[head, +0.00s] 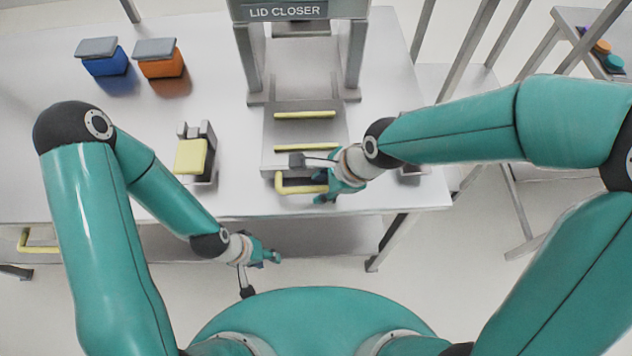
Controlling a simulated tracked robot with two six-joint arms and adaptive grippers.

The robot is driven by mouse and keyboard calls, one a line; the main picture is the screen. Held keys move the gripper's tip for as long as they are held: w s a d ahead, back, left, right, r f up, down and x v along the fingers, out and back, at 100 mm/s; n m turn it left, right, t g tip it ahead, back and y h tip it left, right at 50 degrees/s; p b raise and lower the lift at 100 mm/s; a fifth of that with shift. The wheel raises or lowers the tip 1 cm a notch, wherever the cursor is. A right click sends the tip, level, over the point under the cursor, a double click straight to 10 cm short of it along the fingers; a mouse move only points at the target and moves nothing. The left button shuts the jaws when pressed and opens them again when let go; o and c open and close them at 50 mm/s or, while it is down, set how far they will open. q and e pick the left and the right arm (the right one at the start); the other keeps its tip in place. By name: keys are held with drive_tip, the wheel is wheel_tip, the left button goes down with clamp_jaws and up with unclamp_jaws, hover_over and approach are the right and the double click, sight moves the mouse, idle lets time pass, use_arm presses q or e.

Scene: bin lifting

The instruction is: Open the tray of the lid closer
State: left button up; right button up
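The lid closer (287,12) is a grey labelled frame at the back middle of the table. Its grey tray (285,130) lies in front of it, with yellow bars across it. A yellow handle (296,189) is at the tray's front, close to the table's front edge. My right gripper (324,187) is at the right end of this handle, with a finger on either side. I cannot tell whether it grips the handle, since the hand hides that end. My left gripper (272,257) is away from the tray, in front of the table edge, holding nothing visible.
A blue bin (106,63) and an orange bin (163,65), both with grey lids, stand at the back left. A grey device with a yellow pad (190,157) stands left of the tray. A rack with colored items (603,48) is at the far right.

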drive_tip(key=shift+r, duration=0.1)
drive_tip(key=v, duration=1.1)
drive_tip(key=shift+d+r, duration=0.2)
drive_tip(key=shift+r, duration=0.1)
